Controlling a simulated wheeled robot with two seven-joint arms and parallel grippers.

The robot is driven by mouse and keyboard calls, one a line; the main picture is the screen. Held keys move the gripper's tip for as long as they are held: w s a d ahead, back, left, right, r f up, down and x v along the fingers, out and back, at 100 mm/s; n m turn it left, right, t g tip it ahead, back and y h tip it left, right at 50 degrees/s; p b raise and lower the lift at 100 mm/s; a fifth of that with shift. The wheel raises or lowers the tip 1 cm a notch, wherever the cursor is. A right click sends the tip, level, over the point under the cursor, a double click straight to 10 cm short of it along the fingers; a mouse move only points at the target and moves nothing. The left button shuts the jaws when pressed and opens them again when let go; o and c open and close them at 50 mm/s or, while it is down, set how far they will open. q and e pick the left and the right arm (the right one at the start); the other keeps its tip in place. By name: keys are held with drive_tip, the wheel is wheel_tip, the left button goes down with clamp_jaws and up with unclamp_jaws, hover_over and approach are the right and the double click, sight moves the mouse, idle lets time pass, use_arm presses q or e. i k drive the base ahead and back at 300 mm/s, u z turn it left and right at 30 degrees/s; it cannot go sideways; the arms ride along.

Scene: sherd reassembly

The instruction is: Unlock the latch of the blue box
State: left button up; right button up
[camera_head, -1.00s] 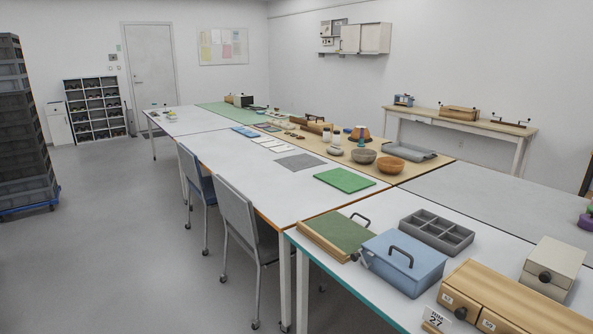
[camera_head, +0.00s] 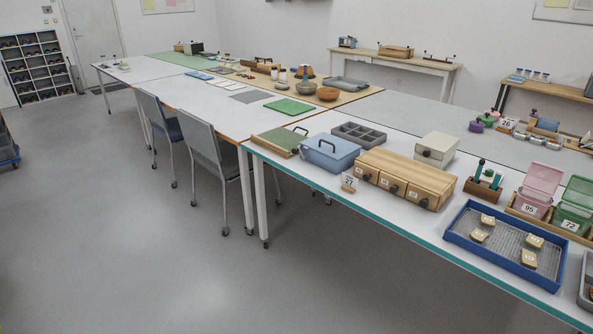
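The blue box (camera_head: 331,153) stands on the near white table, close to its front edge. Its lid is down and a dark handle (camera_head: 328,143) sits on top. A small dark part shows at its left end, at about (camera_head: 301,146); I cannot tell whether it is the latch or whether it is locked. Neither of my grippers shows in the view.
A green-topped board (camera_head: 279,140) lies left of the box, a grey compartment tray (camera_head: 360,134) behind it, and wooden drawers (camera_head: 405,177) right of it. A blue tray (camera_head: 506,245) lies further right. Two chairs (camera_head: 205,150) stand left. The floor in front is clear.

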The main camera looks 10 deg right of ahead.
sight(294, 150)
drive_tip(key=u, duration=0.85)
drive_tip(key=i, duration=0.95)
drive_tip(key=u, duration=0.5)
drive_tip(key=i, duration=1.75)
drive_tip(key=z, duration=1.5)
drive_tip(key=i, duration=0.65)
drive_tip(key=z, duration=0.6)
